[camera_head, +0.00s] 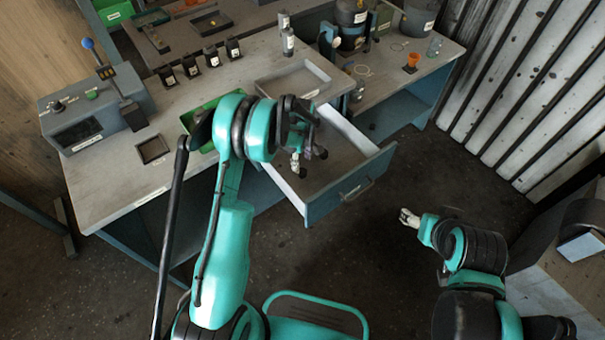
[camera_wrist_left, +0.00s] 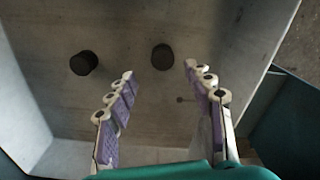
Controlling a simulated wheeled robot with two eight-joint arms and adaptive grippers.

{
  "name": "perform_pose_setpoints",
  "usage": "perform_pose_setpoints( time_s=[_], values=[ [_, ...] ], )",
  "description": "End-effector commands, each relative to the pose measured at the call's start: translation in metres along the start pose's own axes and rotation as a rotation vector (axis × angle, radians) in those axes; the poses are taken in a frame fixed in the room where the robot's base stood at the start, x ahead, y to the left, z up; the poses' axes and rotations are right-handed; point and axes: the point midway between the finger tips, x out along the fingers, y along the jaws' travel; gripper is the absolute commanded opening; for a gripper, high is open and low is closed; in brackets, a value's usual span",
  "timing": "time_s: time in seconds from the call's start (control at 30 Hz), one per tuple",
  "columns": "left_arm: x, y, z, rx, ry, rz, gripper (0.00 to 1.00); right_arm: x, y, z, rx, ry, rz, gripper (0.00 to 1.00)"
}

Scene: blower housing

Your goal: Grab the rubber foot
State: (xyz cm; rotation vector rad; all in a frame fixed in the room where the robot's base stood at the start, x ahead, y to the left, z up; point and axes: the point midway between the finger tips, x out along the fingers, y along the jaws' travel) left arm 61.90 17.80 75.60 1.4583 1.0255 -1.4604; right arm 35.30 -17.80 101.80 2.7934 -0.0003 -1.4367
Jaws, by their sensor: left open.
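Two black rubber feet lie on the bottom of the open drawer (camera_head: 335,178). In the left wrist view one rubber foot (camera_wrist_left: 162,57) is just beyond the fingertips, in line with the gap between them. The other rubber foot (camera_wrist_left: 83,63) is to the left, outside the fingers. My left gripper (camera_wrist_left: 159,72) is open with nothing between its purple-padded fingers. In the head view the left gripper (camera_head: 302,158) hangs over the drawer, and its own links partly hide the drawer inside. My right gripper (camera_head: 409,217) is right of the drawer, away from it; its jaw opening is unclear.
The drawer's raised walls and front panel surround the left gripper. The workbench (camera_head: 120,185) holds a grey tray (camera_head: 316,79), a green bin (camera_head: 185,118), several small black parts and a grey machine (camera_head: 75,125). Open floor lies between the drawer and the right arm.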

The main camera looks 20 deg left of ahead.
Motion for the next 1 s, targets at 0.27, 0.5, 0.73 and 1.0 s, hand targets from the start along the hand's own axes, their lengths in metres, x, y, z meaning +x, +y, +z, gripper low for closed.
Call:
perform_pose_setpoints(
  time_s=[0.27,0.5,0.73,1.0],
  values=[
    [0.037,-0.006,0.001,0.001,0.0,0.001,0.52,0.016,0.0,0.011,0.0,0.0,0.0,0.67],
    [0.053,-0.005,0.001,0.002,0.0,0.001,0.52,0.019,0.0,0.014,0.0,0.0,0.0,0.67],
    [0.052,-0.005,0.001,0.002,0.0,0.001,0.23,0.019,0.0,0.013,0.0,0.0,0.0,0.67],
    [0.052,-0.006,0.001,0.002,0.0,0.001,0.07,0.019,0.0,0.013,0.0,0.0,0.0,0.67]
  ],
)
